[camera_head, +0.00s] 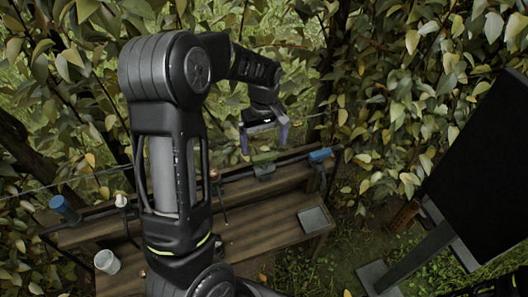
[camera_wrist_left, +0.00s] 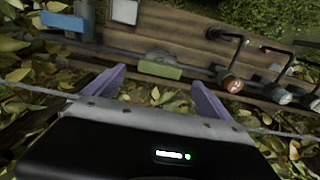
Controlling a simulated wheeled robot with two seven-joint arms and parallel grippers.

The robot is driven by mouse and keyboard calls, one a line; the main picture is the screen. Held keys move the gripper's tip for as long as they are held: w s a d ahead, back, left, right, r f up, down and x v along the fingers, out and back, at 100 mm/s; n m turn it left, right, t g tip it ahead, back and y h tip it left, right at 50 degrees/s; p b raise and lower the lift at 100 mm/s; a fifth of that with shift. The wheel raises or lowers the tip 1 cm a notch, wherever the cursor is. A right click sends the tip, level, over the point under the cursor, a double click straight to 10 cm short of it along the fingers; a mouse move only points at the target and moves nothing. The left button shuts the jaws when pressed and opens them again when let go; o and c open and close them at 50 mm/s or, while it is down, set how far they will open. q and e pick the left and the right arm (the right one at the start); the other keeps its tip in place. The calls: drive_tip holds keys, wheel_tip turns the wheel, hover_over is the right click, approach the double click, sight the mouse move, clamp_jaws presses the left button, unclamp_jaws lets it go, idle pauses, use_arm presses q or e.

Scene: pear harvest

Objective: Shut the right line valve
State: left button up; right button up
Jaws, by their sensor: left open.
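A pipe (camera_wrist_left: 115,52) runs along the back of a wooden bench. At its right end in the head view is a blue valve handle (camera_head: 320,155); it is at the upper left in the left wrist view (camera_wrist_left: 68,22). A green handle (camera_head: 264,157) sits just left of it on the pipe, and in the left wrist view (camera_wrist_left: 160,70) it lies beyond and between my fingertips. My left gripper (camera_head: 265,136) is open and empty, with purple fingers, apart from both handles. No label shows which handle is the right line valve. My right gripper is not in view.
Another blue part (camera_head: 64,208) is at the pipe's left end. Several taps with round knobs (camera_wrist_left: 228,80) stand along the bench. A white cup (camera_head: 107,261) and a grey plate (camera_head: 314,219) are on it. A thin wire (camera_wrist_left: 30,90) and leaves surround my gripper. A dark panel (camera_head: 485,165) stands right.

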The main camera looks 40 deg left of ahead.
sight(264, 156)
use_arm(q)
wheel_tip(264, 156, down, 5)
drive_tip(key=shift+r, duration=0.1)
drive_tip(key=shift+c, duration=0.2)
drive_tip(key=c, duration=1.3)
